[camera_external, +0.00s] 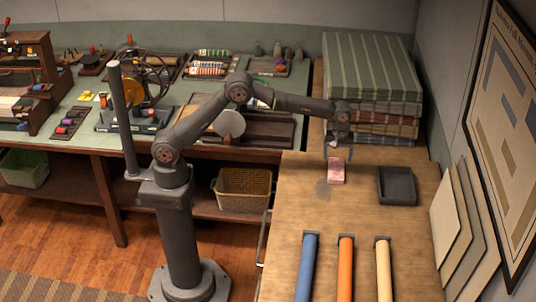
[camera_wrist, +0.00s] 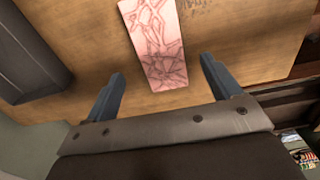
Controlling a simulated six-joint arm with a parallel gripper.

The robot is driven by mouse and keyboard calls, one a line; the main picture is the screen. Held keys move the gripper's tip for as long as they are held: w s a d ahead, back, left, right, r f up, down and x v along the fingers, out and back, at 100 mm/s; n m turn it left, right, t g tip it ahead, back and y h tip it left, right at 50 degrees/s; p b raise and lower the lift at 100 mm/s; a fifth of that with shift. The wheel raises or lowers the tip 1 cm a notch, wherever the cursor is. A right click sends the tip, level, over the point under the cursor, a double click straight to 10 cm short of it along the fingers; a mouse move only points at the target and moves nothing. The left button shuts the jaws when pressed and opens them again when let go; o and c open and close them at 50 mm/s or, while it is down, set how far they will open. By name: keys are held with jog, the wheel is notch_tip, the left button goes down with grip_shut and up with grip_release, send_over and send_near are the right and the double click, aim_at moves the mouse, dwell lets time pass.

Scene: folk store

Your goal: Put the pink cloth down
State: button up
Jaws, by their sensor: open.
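The pink cloth (camera_external: 336,171) lies on the wooden table, below and just in front of my gripper (camera_external: 334,150). It is a small flat rectangle. In the wrist view the pink cloth (camera_wrist: 155,42) shows a darker crackled pattern, and its near end lies between the fingers. My gripper (camera_wrist: 160,84) is open, with a blue-grey finger on each side of the cloth and a gap on both sides. I see no contact between the fingers and the cloth.
A dark tray (camera_external: 397,186) sits to the right of the cloth on the wooden table (camera_external: 290,210). Folded plaid fabrics (camera_external: 372,75) are stacked behind my gripper. Blue, orange (camera_external: 345,268) and cream rolls lie at the table's front. The wood around the cloth is mostly bare.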

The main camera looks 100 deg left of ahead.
aim_at(336, 168)
notch_tip(336, 168, up, 6)
jog(key=shift+r, duration=0.1)
dwell(0.4)
notch_tip(336, 168, down, 12)
jog(key=shift+r, duration=1.65)
